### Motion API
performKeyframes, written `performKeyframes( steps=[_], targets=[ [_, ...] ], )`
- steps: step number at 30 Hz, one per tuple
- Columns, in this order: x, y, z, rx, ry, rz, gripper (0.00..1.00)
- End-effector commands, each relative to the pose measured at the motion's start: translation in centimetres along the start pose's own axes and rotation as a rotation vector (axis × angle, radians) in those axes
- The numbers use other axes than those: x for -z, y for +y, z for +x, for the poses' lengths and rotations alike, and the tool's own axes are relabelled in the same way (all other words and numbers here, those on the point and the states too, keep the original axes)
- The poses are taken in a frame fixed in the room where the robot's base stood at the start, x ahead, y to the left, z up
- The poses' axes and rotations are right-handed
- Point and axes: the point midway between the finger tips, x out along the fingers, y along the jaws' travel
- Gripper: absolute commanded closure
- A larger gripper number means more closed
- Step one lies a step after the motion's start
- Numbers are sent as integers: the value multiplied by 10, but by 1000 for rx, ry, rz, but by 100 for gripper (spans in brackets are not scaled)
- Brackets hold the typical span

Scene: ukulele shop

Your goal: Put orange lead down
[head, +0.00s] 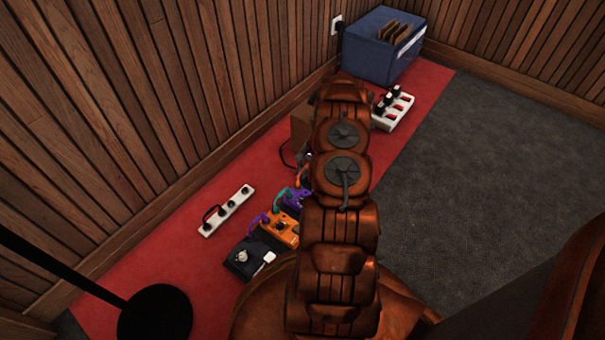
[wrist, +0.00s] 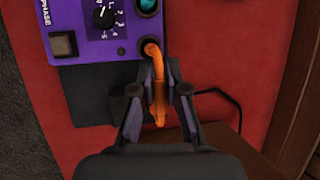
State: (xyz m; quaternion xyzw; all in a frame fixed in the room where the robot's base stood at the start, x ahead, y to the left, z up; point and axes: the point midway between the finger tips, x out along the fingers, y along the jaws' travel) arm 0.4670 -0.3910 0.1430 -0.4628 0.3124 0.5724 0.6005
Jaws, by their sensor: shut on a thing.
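The orange lead (wrist: 158,70) is a short curved cable in the wrist view. My gripper (wrist: 160,92) is shut on it, one finger on each side. The lead's upper end meets the near right corner of the purple phase pedal (wrist: 85,35); I cannot tell whether it is plugged in there. Its lower end hangs between the fingers. In the head view a bit of orange lead (head: 303,175) shows beside my arm, above the purple pedal (head: 297,199). My gripper is mostly hidden behind the arm there.
An orange pedal (head: 283,229) and a black pedal (head: 247,262) are nearer on the red mat (head: 160,265). Farther back are a cardboard box (head: 300,122), a white rack (head: 394,112) and a blue bin (head: 372,52). Grey carpet at right is clear.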

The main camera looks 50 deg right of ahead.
Motion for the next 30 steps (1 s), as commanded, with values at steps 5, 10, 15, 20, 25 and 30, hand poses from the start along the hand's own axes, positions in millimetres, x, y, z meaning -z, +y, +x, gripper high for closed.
performKeyframes(
  steps=[5,10,15,20,25,30],
  targets=[
    [0,0,0,1,1,0,100],
    [1,0,2,0,0,0,100],
    [2,1,3,1,0,0,76],
    [2,1,3,1,0,0,62],
    [2,1,3,1,0,0,62],
    [1,0,2,1,1,0,62]
  ],
)
